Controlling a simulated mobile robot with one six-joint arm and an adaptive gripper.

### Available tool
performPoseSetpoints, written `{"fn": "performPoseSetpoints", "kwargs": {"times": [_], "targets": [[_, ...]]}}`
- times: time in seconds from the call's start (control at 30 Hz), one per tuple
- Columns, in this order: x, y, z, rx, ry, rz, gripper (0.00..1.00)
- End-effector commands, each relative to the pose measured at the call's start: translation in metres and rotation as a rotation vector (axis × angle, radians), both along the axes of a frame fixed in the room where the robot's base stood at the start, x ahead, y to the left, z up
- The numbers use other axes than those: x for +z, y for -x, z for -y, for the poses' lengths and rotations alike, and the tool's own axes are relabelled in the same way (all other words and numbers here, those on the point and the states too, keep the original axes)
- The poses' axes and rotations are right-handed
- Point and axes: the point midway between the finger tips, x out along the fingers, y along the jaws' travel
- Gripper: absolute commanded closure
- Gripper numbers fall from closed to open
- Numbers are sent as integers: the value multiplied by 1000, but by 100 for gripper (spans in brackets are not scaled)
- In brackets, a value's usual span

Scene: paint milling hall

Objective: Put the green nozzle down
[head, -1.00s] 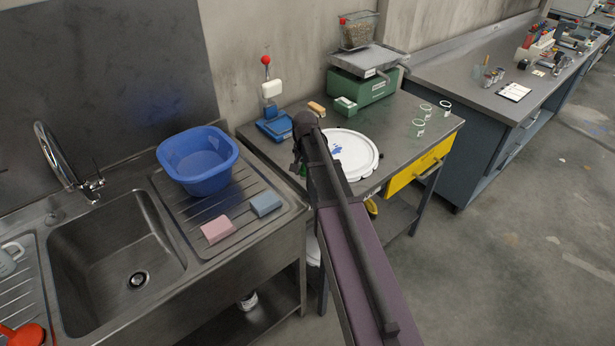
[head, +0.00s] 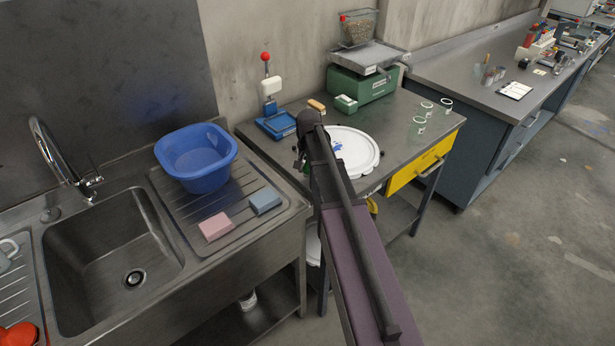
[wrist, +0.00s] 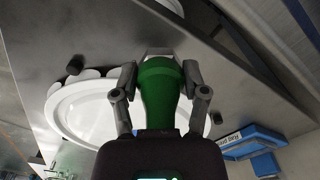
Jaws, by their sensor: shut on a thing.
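The green nozzle (wrist: 160,95) fills the middle of the wrist view, between the two fingers of my gripper (wrist: 160,75), which is shut on it. In the head view my gripper (head: 302,163) is at the left end of the steel table (head: 395,140), mostly hidden behind my arm. Only a small bit of green shows there. In the wrist view the nozzle overlaps the white round lid (wrist: 82,112). I cannot tell how high it is above the table.
The blue device (head: 277,125) stands just behind my gripper. The white lid (head: 362,155) lies to the right. The sink (head: 110,240) is to the left.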

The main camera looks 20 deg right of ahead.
Motion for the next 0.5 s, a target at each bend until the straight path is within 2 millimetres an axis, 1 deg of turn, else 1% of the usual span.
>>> {"fn": "performPoseSetpoints", "kwargs": {"times": [0.03, 0.13, 0.5], "targets": [[-8, 0, 0, 0, 0, 0, 90], [-13, 0, 0, 0, 0, 0, 90], [-13, 0, 0, 0, 0, 0, 90]]}}
